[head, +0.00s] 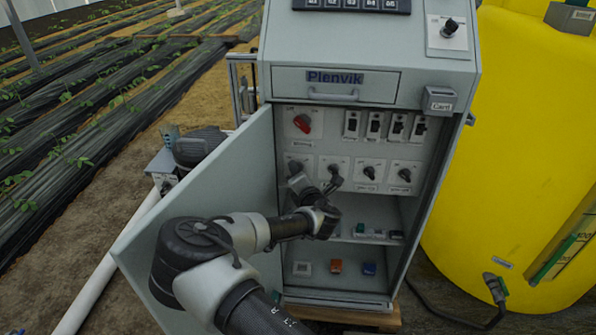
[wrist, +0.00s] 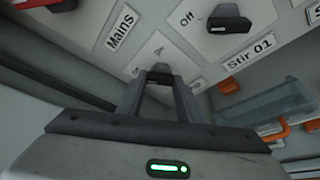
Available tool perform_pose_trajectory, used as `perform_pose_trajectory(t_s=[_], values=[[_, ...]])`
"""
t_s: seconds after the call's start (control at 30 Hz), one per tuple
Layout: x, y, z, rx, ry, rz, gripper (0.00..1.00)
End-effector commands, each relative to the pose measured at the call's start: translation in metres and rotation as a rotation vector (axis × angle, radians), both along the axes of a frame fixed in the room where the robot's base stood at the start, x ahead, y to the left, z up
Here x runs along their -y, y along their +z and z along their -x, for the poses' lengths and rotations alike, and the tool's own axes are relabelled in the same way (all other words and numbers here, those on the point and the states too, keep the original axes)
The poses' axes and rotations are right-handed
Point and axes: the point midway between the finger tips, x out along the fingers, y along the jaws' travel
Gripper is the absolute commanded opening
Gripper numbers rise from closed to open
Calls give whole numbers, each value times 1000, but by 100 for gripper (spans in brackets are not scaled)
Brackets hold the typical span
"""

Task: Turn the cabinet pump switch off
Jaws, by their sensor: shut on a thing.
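The open grey cabinet (head: 383,153) has a panel with a lower row of black rotary switches. My gripper (head: 302,184) reaches in at the left end of this row. In the wrist view my gripper (wrist: 160,84) is shut on a small black switch knob (wrist: 160,70), with a finger on each side. A letter A shows beside the knob; its name label is hidden, so I cannot read whether it says pump. The neighbouring Stir 01 switch (wrist: 229,18) is to its right, with "Off" printed beside it. The held knob's exact setting is unclear.
The red mains switch (head: 303,123) is above my gripper, with several breakers (head: 375,126) to its right. The cabinet door (head: 205,200) stands open at left, close to my arm. A shelf with small parts (head: 368,233) lies below. A yellow tank (head: 510,150) is at right.

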Motion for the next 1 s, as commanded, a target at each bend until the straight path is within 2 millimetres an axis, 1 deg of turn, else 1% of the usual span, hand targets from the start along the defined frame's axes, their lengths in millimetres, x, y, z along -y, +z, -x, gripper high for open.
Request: perform_pose_trajectory(t_s=[0.2, 0.4, 0.97, 1.0], values=[[1, 1, 0, -5, -4, 132, 10], [1, 1, 0, -7, -4, 202, 10], [2, 1, 0, -8, -5, 234, 10], [2, 1, 0, -8, -5, 234, 34]])
